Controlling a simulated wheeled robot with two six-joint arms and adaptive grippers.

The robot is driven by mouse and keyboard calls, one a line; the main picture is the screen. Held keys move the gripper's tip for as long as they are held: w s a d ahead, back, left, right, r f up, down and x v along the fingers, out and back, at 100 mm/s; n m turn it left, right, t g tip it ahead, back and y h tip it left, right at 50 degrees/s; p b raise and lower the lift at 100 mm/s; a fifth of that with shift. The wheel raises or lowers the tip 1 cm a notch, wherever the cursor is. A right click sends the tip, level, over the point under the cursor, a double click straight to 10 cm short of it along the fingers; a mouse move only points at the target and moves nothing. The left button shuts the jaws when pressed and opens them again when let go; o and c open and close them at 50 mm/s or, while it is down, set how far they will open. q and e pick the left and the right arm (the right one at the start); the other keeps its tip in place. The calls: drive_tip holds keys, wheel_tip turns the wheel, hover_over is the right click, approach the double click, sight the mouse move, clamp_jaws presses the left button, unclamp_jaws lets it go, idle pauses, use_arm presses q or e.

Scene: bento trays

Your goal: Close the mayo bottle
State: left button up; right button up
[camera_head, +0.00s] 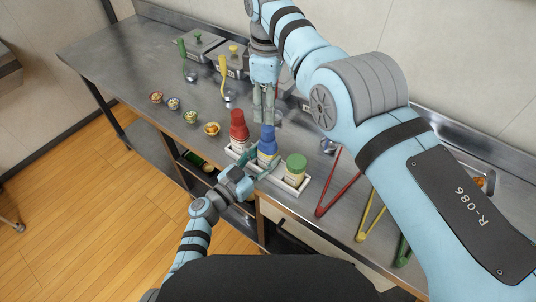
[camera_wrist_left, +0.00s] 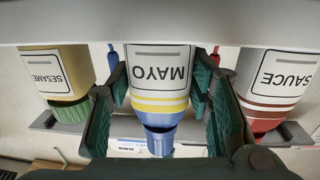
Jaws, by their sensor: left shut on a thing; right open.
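The mayo bottle (camera_head: 267,154) has a blue top and stands upright in the white tray (camera_head: 292,187), between a red bottle and a green-topped bottle. In the left wrist view its MAYO label (camera_wrist_left: 160,72) appears upside down, with the blue top (camera_wrist_left: 161,139) below. Whether the top is fully seated cannot be told. My left gripper (camera_head: 262,163) is shut on the bottle's body from the front; its green fingers (camera_wrist_left: 164,95) flank the bottle. My right gripper (camera_head: 264,119) points down, open, just above the blue top.
The red sauce bottle (camera_head: 239,130) and green-topped sesame bottle (camera_head: 295,171) stand close on either side. Red tongs (camera_head: 338,185) and yellow tongs (camera_head: 365,218) lie to the right. Small bowls (camera_head: 190,117) are at left. Lidded metal containers (camera_head: 198,46) stand at the back.

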sight(268, 127)
use_arm(q)
clamp_jaws()
use_arm(e)
drive_tip(key=n, duration=0.9)
drive_tip(key=shift+f, duration=0.15)
wheel_tip(268, 127, down, 8)
drive_tip(key=shift+r, duration=0.1)
drive_tip(key=shift+c, duration=0.4)
